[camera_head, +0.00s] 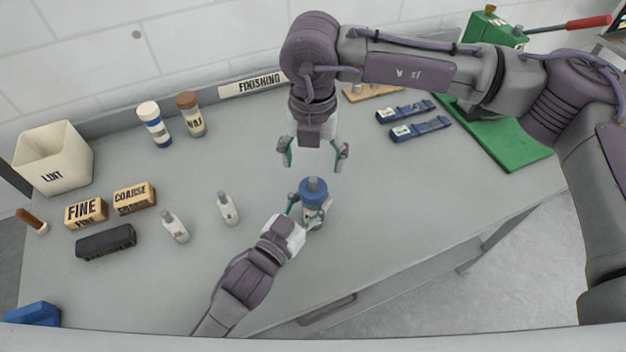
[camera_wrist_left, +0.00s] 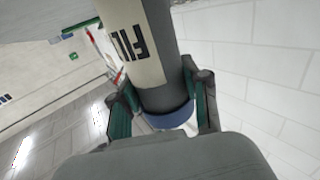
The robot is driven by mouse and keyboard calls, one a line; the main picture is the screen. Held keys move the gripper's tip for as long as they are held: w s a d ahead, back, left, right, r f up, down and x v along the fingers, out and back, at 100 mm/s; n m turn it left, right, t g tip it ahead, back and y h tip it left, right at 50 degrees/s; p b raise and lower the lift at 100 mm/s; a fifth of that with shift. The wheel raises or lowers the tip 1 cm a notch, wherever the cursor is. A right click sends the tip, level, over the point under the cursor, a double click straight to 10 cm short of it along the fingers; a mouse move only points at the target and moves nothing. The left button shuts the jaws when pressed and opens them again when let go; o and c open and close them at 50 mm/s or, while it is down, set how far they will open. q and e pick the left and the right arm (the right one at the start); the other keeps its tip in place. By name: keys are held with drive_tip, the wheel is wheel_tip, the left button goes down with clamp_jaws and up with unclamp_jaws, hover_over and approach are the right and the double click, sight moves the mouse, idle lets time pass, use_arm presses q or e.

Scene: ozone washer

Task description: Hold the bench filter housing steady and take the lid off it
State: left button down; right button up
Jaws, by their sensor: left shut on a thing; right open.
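The bench filter housing (camera_head: 315,216) stands on the workbench near its front edge, with a blue lid (camera_head: 312,192) topped by a grey knob. The lid sits on the housing. My left gripper (camera_head: 302,212) is shut around the housing's body from the lower left. In the left wrist view, the fingers (camera_wrist_left: 160,108) flank the grey cylinder, which has a cream label (camera_wrist_left: 133,45) reading "FIL"; a blue band shows near the fingertips. My right gripper (camera_head: 313,153) is open and empty, pointing down just above and behind the lid, apart from it.
Two small white bottles (camera_head: 228,208) (camera_head: 175,227) stand left of the housing. Further left are FINE (camera_head: 86,211) and COARSE blocks, a black brush and a LINT bin (camera_head: 53,160). The bench right of the housing is clear.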

sight(313, 179)
drive_tip(key=m, duration=0.5)
drive_tip(key=shift+m, duration=0.4)
drive_tip(key=m, duration=0.6)
drive_tip(key=shift+f, duration=4.05)
